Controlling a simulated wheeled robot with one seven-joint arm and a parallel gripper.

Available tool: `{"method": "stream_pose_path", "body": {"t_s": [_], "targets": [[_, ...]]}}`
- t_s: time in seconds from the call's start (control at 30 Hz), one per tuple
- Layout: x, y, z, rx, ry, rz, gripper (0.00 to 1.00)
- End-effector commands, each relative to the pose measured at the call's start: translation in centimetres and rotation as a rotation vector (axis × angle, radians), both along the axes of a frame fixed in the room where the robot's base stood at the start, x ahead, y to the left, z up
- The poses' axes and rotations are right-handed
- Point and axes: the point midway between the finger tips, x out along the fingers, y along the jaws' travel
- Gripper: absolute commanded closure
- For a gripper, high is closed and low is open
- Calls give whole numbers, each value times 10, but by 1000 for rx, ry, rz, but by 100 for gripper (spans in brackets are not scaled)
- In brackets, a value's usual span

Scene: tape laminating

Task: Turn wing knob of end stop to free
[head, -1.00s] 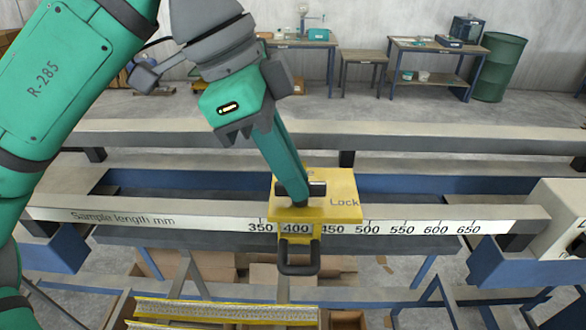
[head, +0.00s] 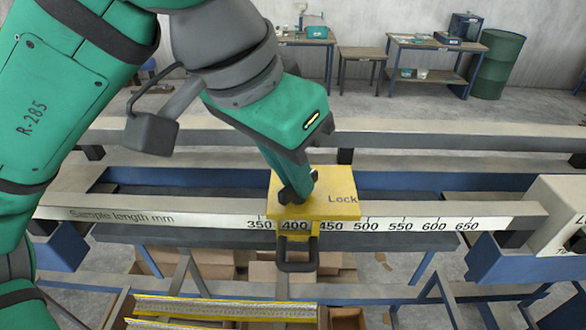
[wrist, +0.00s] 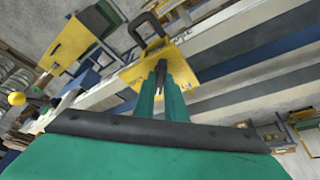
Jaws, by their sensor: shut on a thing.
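The end stop is a yellow block (head: 345,208) on the rail with the length scale, near the 400 mark. It has a black handle loop (head: 298,267) at its front and the word "Lock" on the right of its top. Its black wing knob (head: 285,195) stands on the top face, partly hidden by my fingers, and sits slanted. My gripper (head: 298,186) reaches down from above and is shut on the knob. In the wrist view, my green fingers point at the yellow end stop (wrist: 184,62), with its handle loop (wrist: 147,28) beyond.
The scale rail (head: 150,216) runs left to right, with a parallel rail (head: 450,141) behind. A pale block (head: 565,205) stands at the right end. Workbenches (head: 437,47) and a green drum (head: 498,65) are far back.

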Motion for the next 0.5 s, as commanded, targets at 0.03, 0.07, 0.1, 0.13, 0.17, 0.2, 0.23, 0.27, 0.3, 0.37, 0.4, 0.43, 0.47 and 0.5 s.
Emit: {"method": "stream_pose_path", "body": {"t_s": [0.03, 0.07, 0.1, 0.13, 0.17, 0.2, 0.23, 0.27, 0.3, 0.37, 0.4, 0.43, 0.47, 0.5], "targets": [[0, -1, 0, 2, -2, 43, 100], [-1, -1, 0, 2, -2, 72, 100], [-1, -1, 0, 2, -2, 111, 100], [-1, -2, 0, 1, -3, 139, 100], [-1, -2, 0, 2, -3, 168, 100], [-1, -2, 1, 2, -3, 205, 100], [-1, -3, 1, 1, -3, 234, 100], [-2, -3, 1, 0, -2, 262, 100], [-2, -3, 1, 1, -3, 299, 100], [-2, -4, 1, 0, -4, 354, 100], [-2, -4, 1, 1, -4, 389, 100], [-2, -4, 1, 0, -3, 415, 100], [-2, -4, 1, 0, -3, 441, 100], [-2, -5, 1, 0, -4, 474, 100]]}}
